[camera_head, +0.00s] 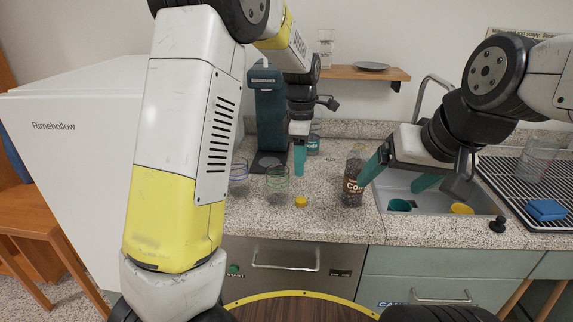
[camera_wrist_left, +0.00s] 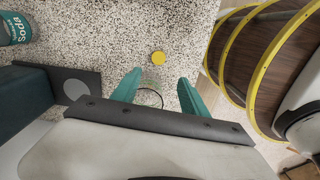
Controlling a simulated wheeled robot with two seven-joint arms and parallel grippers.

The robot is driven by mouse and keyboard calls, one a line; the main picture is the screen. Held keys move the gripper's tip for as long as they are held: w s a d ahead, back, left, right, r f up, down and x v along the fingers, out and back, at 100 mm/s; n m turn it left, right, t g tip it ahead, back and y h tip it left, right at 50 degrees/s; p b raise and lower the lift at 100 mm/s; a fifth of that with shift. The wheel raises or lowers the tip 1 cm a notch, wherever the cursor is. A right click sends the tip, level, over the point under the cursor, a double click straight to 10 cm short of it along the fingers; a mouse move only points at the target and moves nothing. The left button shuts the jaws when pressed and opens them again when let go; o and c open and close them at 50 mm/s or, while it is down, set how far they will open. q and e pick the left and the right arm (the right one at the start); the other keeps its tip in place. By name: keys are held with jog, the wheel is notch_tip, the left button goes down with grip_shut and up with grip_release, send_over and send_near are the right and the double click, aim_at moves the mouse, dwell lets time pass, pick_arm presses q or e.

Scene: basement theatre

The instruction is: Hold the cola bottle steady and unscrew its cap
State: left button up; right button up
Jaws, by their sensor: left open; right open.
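The cola bottle (camera_head: 353,180), dark with a red label, stands upright on the counter left of the sink. No cap shows clearly on its top. A yellow cap (camera_head: 300,201) lies on the counter left of the bottle. It also shows in the left wrist view (camera_wrist_left: 158,58), beyond the fingertips. My left gripper (camera_head: 299,168) is open and empty above the counter, behind and left of the bottle; its teal fingers also show in the left wrist view (camera_wrist_left: 156,92). My right gripper (camera_head: 396,182) is open at the bottle's right, one finger close beside it; contact cannot be told.
Two clear glasses, one blue-ringed (camera_head: 238,178) and one green-ringed (camera_head: 277,182), stand left of the cap. A teal machine (camera_head: 270,110) and a soda can (camera_head: 313,144) are behind. The sink (camera_head: 440,200) holds cups. A drying rack (camera_head: 510,185) with a blue sponge (camera_head: 545,209) is right.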

pick_arm(q)
jog(key=s+a+r+m+t+h, duration=0.2)
jog(key=s+a+r+m, duration=0.3)
jog(key=s+r, duration=0.2)
jog(key=s+a+r+m+t, duration=0.2)
jog(key=s+a+m, duration=0.1)
jog(key=s+m, duration=0.3)
jog(key=s+a+r+m+t, duration=0.2)
jog(key=s+m, duration=0.4)
jog(key=s, duration=0.5)
jog(key=shift+s+a+m, duration=0.25)
jog(key=shift+a+m, duration=0.15)
jog(key=shift+a, duration=0.35)
